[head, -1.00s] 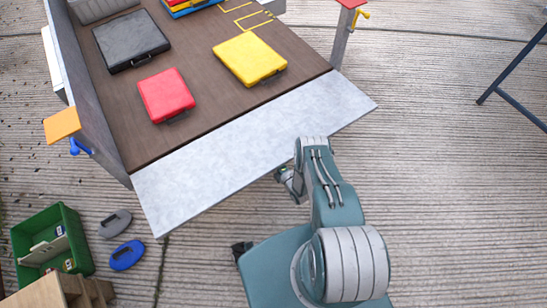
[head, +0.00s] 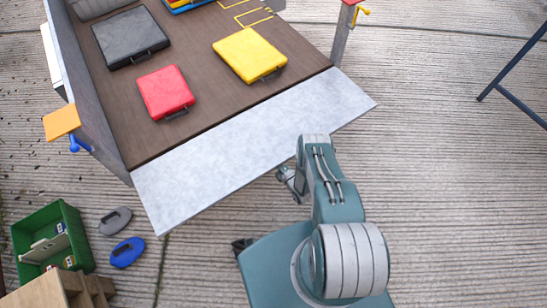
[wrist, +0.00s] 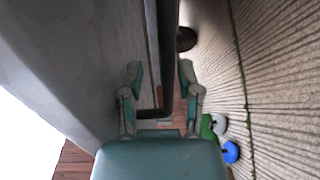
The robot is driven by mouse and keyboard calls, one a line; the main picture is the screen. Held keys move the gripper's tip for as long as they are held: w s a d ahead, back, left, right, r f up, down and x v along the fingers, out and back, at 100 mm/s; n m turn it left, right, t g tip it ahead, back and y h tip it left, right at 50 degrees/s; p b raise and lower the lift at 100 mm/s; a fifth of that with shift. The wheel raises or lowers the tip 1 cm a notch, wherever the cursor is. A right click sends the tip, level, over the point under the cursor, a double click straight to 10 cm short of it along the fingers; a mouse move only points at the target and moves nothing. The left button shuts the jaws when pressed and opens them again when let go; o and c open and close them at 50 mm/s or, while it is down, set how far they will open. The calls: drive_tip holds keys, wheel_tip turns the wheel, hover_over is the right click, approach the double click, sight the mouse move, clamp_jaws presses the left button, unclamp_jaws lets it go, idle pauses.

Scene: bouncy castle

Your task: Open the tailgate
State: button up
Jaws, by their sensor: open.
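The light grey tailgate (head: 255,145) is a long flat panel along the near edge of the brown truck bed (head: 210,45). It reaches out from that edge; its exact slant is hard to tell. My gripper (head: 288,180) is low beside the tailgate's near edge, partly hidden by my arm in the head view. In the wrist view my gripper (wrist: 161,78) is open, its two fingers on either side of a dark bar (wrist: 166,50), which looks like a handle along the grey panel (wrist: 75,60). Whether the fingers touch the bar is unclear.
Red (head: 165,92), yellow (head: 250,54) and black (head: 130,37) cases lie on the bed. Posts with a blue lever (head: 79,145) and yellow lever (head: 361,13) stand at its corners. A green crate (head: 75,225) is lower left. Floor right is mostly clear.

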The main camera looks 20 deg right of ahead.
drive_tip(key=v, duration=0.6)
drive_tip(key=shift+s, duration=0.1)
idle(0.5)
